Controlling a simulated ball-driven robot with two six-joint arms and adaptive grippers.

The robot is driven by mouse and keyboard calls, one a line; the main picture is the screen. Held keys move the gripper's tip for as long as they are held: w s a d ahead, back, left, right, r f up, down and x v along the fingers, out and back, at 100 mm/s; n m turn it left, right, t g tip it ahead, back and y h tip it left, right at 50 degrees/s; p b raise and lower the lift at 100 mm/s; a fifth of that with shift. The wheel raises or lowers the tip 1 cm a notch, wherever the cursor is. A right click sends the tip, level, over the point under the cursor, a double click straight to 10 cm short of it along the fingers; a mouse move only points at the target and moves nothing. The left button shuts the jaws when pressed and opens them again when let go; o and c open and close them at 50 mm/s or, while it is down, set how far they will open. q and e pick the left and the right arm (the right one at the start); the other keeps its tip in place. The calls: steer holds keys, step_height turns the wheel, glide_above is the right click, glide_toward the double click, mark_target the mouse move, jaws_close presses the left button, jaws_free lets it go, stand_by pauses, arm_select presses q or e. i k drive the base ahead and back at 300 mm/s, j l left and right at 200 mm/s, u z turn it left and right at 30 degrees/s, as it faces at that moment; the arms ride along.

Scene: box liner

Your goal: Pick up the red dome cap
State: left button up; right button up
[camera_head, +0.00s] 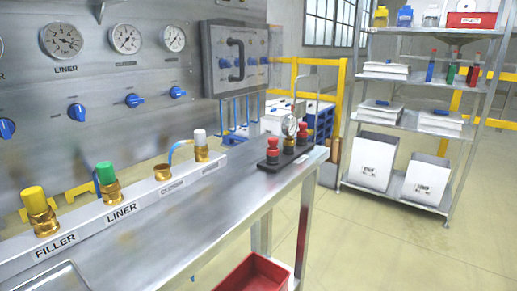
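Two red dome-topped pieces stand on a dark base at the far right end of the metal bench: a nearer red piece (273,144) and a farther red piece (303,130). A small gauge on a brass fitting (289,129) stands between them. I cannot tell which of the two is the red dome cap, or whether either is separate from its base. Neither gripper shows in the head view.
On the bench's labelled strip stand a yellow-capped fitting (36,205), a green-capped fitting (108,180), an open brass fitting (162,172) and a white-capped fitting (200,145). The metal bench top (190,218) is mostly clear. A red bin (252,272) sits below; shelving (411,124) stands right.

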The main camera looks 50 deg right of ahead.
mark_target(273, 150)
steer(key=z, duration=1.55)
